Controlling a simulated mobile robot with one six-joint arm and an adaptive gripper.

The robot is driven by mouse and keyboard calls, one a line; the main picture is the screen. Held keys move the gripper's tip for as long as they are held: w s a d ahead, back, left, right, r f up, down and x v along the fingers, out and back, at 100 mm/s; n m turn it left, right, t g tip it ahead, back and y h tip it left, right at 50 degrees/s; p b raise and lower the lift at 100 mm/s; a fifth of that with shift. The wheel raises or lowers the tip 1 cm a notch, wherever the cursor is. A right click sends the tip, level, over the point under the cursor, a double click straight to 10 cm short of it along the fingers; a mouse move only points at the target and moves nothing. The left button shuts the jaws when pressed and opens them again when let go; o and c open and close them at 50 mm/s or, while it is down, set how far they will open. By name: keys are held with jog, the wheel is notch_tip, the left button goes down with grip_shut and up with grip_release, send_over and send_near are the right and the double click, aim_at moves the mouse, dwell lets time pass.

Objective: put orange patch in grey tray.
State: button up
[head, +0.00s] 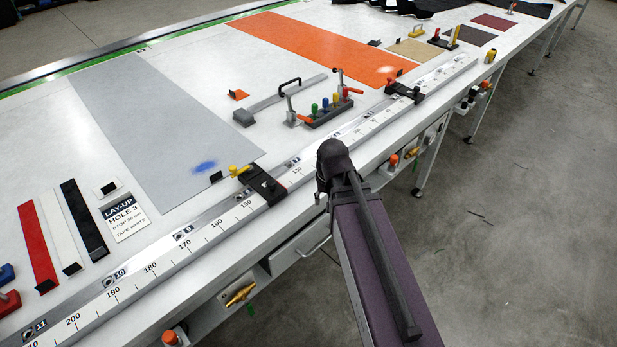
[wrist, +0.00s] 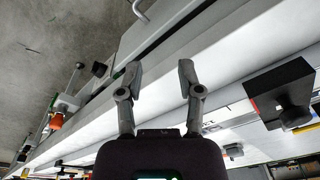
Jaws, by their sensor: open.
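In the head view my arm is at the table's front edge and hides the gripper's fingers. The patch does not show in the wrist view.
A steel ruler rail (head: 205,232) with black clamps (head: 262,184) runs along the front edge. A grey bar with a black handle (head: 289,86) lies near the patch. A drawer (head: 301,247) is under the table.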

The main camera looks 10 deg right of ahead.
jog(key=s+d+f+n+g+b, duration=0.1)
jog(key=s+f+b, duration=0.3)
jog(key=f+b, duration=0.3)
jog(key=shift+s+f+b, duration=0.2)
jog(key=shift+f+b, duration=0.1)
jog(key=shift+f, duration=0.5)
jog(key=shift+s, duration=0.1)
